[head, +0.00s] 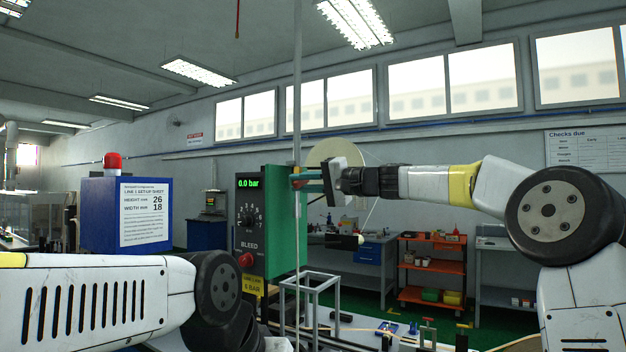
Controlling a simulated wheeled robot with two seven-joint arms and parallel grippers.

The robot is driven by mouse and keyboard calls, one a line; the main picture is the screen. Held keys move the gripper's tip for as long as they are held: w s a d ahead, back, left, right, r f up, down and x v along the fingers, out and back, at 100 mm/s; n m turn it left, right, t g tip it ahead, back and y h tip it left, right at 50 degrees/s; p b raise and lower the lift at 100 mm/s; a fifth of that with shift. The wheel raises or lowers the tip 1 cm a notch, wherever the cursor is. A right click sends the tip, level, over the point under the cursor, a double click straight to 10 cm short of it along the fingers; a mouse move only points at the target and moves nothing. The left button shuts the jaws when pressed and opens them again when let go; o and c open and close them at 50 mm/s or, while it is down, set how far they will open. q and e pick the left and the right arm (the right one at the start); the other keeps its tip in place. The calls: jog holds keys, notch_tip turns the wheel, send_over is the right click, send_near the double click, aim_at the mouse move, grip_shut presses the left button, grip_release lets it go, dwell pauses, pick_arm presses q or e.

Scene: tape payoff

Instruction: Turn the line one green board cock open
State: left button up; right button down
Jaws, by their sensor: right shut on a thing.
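The green board (285,230) stands upright in the middle of the head view. Its dark face carries a display reading 0.0 bar, a round numbered dial (247,216) and a red knob (246,259) under the word BLEED. My right gripper (322,182) reaches in from the right at the board's upper right edge. It is shut on the cock (311,188), of which a small greenish and reddish part shows beside the board. The jaws hide most of the cock, so its exact angle is unclear. My left arm lies at the lower left; its gripper is out of view.
A thin pale pole (297,90) rises in front of the board. A blue box (128,217) with a set-up sheet and red lamp stands left. A pale disc (336,150) is behind my right gripper. An orange shelf cart (432,268) stands at the back right.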

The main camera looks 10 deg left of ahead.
jog(key=w+d+f+n, duration=0.1)
jog(key=w+f+n, duration=0.2)
jog(key=n, duration=1.1)
jog(key=shift+w+d+f, duration=0.4)
jog(key=shift+w, duration=0.5)
jog(key=c, duration=1.4)
grip_release()
jog(key=shift+o, duration=0.2)
jog(key=v, duration=0.7)
jog(key=shift+d, duration=0.4)
jog(key=shift+s+r, duration=0.1)
